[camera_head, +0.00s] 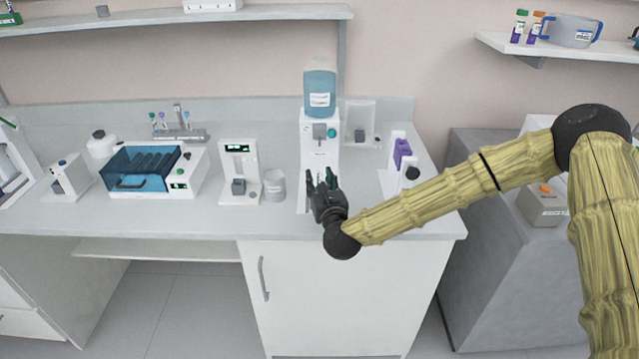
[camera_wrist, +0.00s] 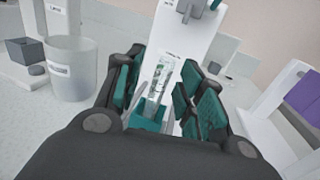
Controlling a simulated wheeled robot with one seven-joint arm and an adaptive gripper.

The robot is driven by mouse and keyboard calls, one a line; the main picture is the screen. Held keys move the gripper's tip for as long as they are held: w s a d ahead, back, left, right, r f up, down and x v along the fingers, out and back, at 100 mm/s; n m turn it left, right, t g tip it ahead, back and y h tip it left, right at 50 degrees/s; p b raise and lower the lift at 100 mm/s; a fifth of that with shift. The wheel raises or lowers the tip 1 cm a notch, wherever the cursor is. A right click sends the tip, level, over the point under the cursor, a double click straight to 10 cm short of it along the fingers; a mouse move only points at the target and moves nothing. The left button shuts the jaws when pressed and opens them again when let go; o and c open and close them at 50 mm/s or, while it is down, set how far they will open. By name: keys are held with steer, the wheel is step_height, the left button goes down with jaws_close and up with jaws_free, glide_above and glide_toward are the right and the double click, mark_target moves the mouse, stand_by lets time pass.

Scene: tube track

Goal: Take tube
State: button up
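In the wrist view a clear tube (camera_wrist: 159,82) with faint markings stands upright between the fingers of my gripper (camera_wrist: 161,88). The teal finger pads are spread to the left and right of it, and I see a gap at least on the left side. The tube's lower end is hidden near the teal part at the gripper's base. In the head view my gripper (camera_head: 322,181) is in front of the white dispenser with the blue tank (camera_head: 320,90). The tube cannot be made out there.
A white beaker (camera_head: 275,187) and a small white device (camera_head: 240,170) stand left of my gripper. A blue-lidded machine (camera_head: 145,168) is farther left. The counter's front edge lies just below my gripper.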

steer(key=shift+w, duration=0.3)
jaws_close()
step_height(320, 180, up, 10)
steer(key=shift+b, duration=1.25)
